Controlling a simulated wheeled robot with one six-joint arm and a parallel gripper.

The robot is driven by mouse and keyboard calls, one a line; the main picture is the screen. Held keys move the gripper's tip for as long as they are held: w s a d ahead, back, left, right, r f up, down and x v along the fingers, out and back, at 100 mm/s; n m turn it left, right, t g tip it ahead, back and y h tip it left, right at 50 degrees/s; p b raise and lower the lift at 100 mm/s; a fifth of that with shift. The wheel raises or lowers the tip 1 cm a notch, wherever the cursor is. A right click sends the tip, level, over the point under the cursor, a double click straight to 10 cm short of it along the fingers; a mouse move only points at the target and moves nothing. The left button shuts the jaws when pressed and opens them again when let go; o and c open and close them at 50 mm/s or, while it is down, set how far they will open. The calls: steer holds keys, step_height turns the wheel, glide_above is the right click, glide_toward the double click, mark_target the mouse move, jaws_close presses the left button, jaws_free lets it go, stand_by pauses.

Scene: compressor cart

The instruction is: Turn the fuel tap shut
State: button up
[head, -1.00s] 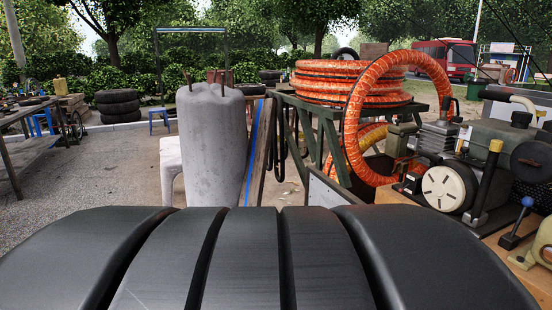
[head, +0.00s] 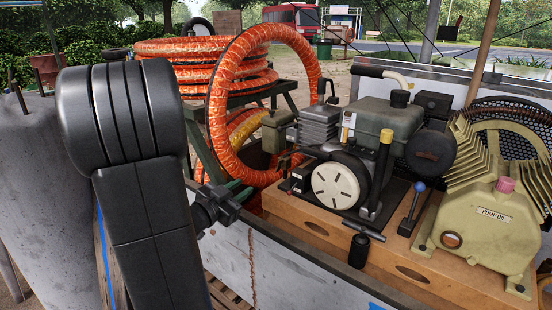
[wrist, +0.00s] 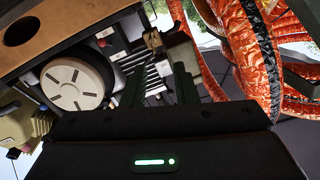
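The engine (head: 385,125) stands on a wooden deck on the cart, with a dark grey tank on top and a white round recoil cover (head: 337,186) facing me. I cannot pick out the fuel tap for certain; small parts with a red spot (head: 284,187) sit at the engine's left side. My gripper (head: 240,191) is left of the engine and apart from it, pointing towards it. In the wrist view its two dark green fingers (wrist: 160,78) stand apart with nothing between them. The engine's finned block and white cover (wrist: 72,85) show beyond them.
Orange hose coils (head: 262,100) hang on a green rack close behind my gripper. A cream pump (head: 488,225) and a blue-knobbed lever (head: 419,187) stand right of the engine. A grey concrete block (head: 45,200) is at the left. The cart's front wall (head: 290,270) edges the deck.

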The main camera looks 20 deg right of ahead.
mark_target(277, 167)
steer(key=shift+m+g+h, duration=0.5)
steer(key=shift+g, duration=0.1)
steer(key=b+x, duration=0.1)
steer(key=x, duration=1.3)
steer(key=shift+d+r+b, duration=0.15)
steer(key=shift+d+b, duration=0.15)
steer(key=shift+b, duration=0.05)
steer(key=shift+c, duration=0.5)
jaws_close()
